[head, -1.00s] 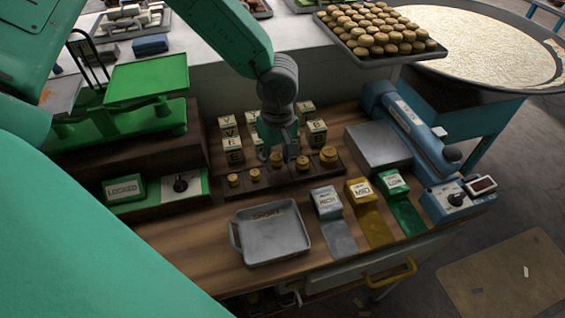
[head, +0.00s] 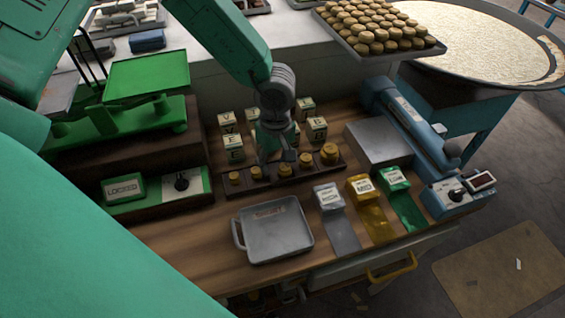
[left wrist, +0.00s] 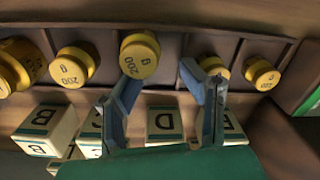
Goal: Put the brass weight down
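A dark rack (head: 285,178) on the wooden bench holds a row of brass weights of different sizes. The middle brass weight (left wrist: 140,54), marked 200 g, sits in a rack compartment in the left wrist view. My left gripper (head: 276,158) is low over the middle of the rack in the head view. Its two fingers (left wrist: 160,75) are apart in the left wrist view, with nothing clearly clamped between them. One fingertip overlaps the lower edge of the middle weight; the other is beside a smaller weight (left wrist: 212,66). I cannot tell whether they touch. My right gripper is not in view.
Lettered blocks (head: 316,130) stand just behind the rack. A grey tray (head: 275,250) lies in front, with labelled silver, yellow and green chutes (head: 363,186) to its right. A green balance (head: 145,100) stands left. A blue machine (head: 410,125) stands right.

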